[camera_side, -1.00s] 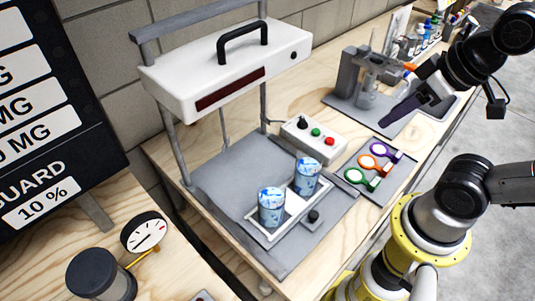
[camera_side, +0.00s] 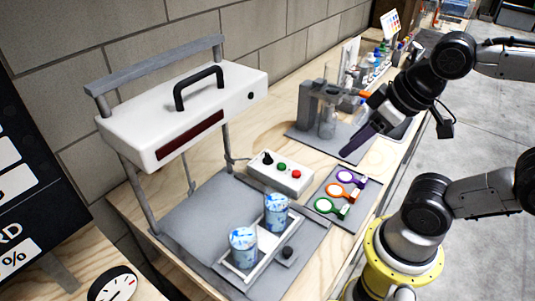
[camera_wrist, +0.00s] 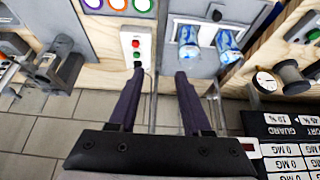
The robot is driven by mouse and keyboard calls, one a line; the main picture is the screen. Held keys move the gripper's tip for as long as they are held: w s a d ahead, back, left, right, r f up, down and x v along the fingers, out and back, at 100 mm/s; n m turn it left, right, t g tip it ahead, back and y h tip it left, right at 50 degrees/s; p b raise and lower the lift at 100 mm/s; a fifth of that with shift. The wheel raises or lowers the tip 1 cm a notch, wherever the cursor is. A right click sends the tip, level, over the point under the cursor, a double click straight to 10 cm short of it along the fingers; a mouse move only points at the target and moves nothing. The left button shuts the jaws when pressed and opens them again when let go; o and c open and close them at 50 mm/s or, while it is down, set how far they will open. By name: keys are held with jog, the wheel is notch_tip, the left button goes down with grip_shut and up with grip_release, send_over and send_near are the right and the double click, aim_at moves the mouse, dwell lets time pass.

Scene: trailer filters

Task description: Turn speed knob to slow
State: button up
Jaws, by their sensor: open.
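A white control box (camera_side: 290,178) carries a black knob (camera_side: 267,158), a green button and a red button; which setting the knob points to is too small to read. The box also shows in the wrist view (camera_wrist: 126,46), with its black knob (camera_wrist: 137,65) close to the left fingertip in the picture. A second dark knob (camera_side: 287,252) sits beside the tray with cups; no label tells which knob sets speed. My gripper (camera_side: 348,153) is open and empty, raised to the right of the control box. In the wrist view its purple fingers (camera_wrist: 159,75) are apart.
A white press-like head (camera_side: 185,115) with a handle stands over a grey plate. Two blue-white cups (camera_side: 243,247) stand in a tray (camera_side: 238,270). Colored rings (camera_side: 343,177) lie on a grey mat (camera_side: 362,205). A grey stand with glassware (camera_side: 313,103) is behind the gripper.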

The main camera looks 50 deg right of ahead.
notch_tip(320, 180, up, 11)
jog(key=w+d+r+m+g, duration=0.2)
jog(key=w+r+m, duration=0.15)
jog(key=w, duration=0.75)
jog(key=m+g, duration=0.4)
jog(key=m, duration=0.1)
send_over(268, 155)
notch_tip(268, 155, down, 21)
jog(key=shift+n, duration=0.25)
notch_tip(268, 155, down, 15)
jog(key=shift+r, duration=0.2)
grip_shut()
